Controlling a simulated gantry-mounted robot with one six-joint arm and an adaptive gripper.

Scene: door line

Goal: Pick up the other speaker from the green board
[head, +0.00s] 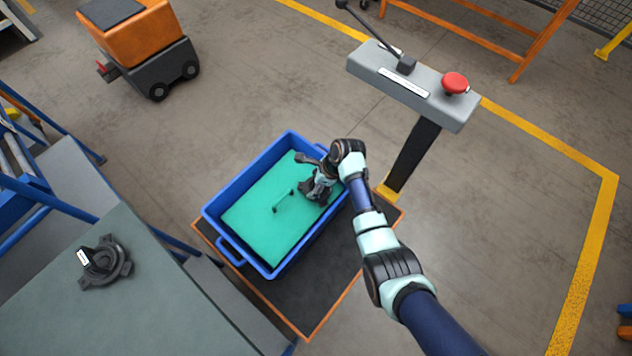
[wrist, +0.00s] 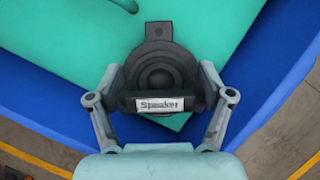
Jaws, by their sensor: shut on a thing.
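My gripper (head: 322,184) is low inside the blue crate, over the right end of the green board (head: 250,222). In the wrist view my gripper (wrist: 158,88) has its fingers on either side of a dark round speaker (wrist: 158,62) with a white "Speaker" label, shut on it. Whether this speaker touches the board or is clear of it I cannot tell. In the head view it is mostly hidden by my gripper. Another dark speaker (head: 104,264) with a white label lies on the grey-green table at lower left.
The blue crate (head: 228,250) has raised walls around the board and stands on a dark orange-edged mat (head: 318,308). A small dark handle (head: 283,202) stands on the board. A grey pedestal with a red button (head: 454,83) and a lever stands close behind. An orange cart (head: 140,45) is at upper left.

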